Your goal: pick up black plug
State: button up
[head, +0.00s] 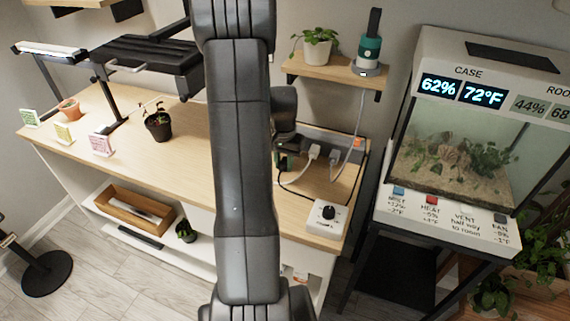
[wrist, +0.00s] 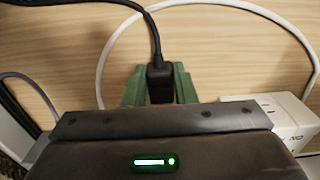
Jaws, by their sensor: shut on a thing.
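The black plug (wrist: 160,82) is between the two green fingers of my gripper (wrist: 159,88) in the wrist view, its black cable running up from it. The fingers are shut on it. In the head view my gripper (head: 284,162) is mostly hidden behind my arm, above the right part of the wooden bench (head: 190,134). I cannot make out the plug there.
A white plug (head: 314,151) with a cable sits right of my gripper. A white box with a black dial (head: 327,214) is at the bench's front right. A small potted plant (head: 157,125) stands left of my arm. A glass terrarium (head: 455,160) stands at the right.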

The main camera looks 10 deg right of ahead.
jog(key=shift+r, duration=0.15)
notch_tip(320, 180, up, 9)
jog(key=shift+r+p, duration=0.1)
jog(key=shift+p, duration=0.35)
jog(key=shift+f+p, duration=0.45)
jog(key=shift+p, duration=0.8)
jog(key=p, duration=0.4)
send_over(285, 164)
notch_tip(285, 164, down, 4)
jog(key=shift+a+f, duration=0.1)
jog(key=shift+f, duration=0.4)
jog(key=shift+w+d+f+b, duration=0.3)
jog(key=shift+w+d+f, duration=0.4)
jog(key=shift+w+f, duration=0.25)
jog(key=shift+w+d, duration=0.5)
jog(key=shift+w, duration=0.2)
jog(key=shift+w+d, duration=0.45)
jog(key=shift+w, duration=0.25)
jog(key=shift+w+d, duration=0.4)
jog(key=shift+w, duration=0.2)
